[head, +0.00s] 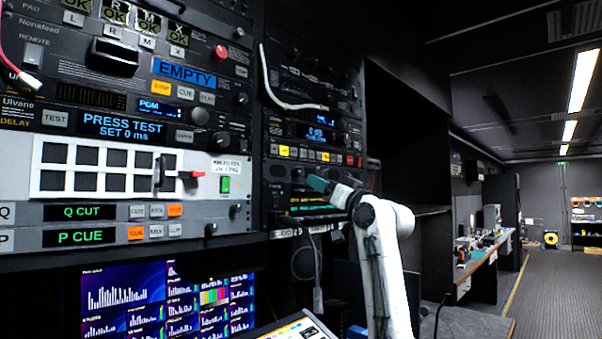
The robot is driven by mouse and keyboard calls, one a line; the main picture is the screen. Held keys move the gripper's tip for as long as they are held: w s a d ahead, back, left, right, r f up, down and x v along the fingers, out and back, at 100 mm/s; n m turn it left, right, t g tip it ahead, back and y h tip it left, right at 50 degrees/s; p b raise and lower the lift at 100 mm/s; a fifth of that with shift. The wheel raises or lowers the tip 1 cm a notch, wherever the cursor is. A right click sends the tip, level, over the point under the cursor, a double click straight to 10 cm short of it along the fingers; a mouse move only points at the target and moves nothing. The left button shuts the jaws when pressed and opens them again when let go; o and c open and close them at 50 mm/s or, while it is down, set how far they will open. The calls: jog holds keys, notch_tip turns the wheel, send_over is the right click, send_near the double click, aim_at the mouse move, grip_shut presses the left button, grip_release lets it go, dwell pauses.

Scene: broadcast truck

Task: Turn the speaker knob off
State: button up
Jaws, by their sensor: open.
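My gripper (312,184), with teal fingertips, reaches left to the lower part of the right-hand rack. Its fingers point at a dark panel (283,173) that has small knobs and a green light. A small dark knob (298,172) shows just above and left of the fingertips. Whether the fingers touch it I cannot tell. The gripper hides part of this panel. No speaker label is legible, so I cannot tell which knob is the speaker knob. My white arm rises from the bottom centre.
A white cable (266,80) hangs on the right rack. Screens (115,290) stand below. The aisle (555,290) at right is clear.

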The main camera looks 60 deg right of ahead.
aim_at(301, 174)
jog(key=p+x, duration=0.3)
jog(key=x, duration=0.5)
jog(key=shift+w, duration=0.25)
jog(key=shift+c, duration=0.3)
grip_shut()
jog(key=shift+d+n+b, duration=0.1)
jog(key=shift+n+b, duration=0.2)
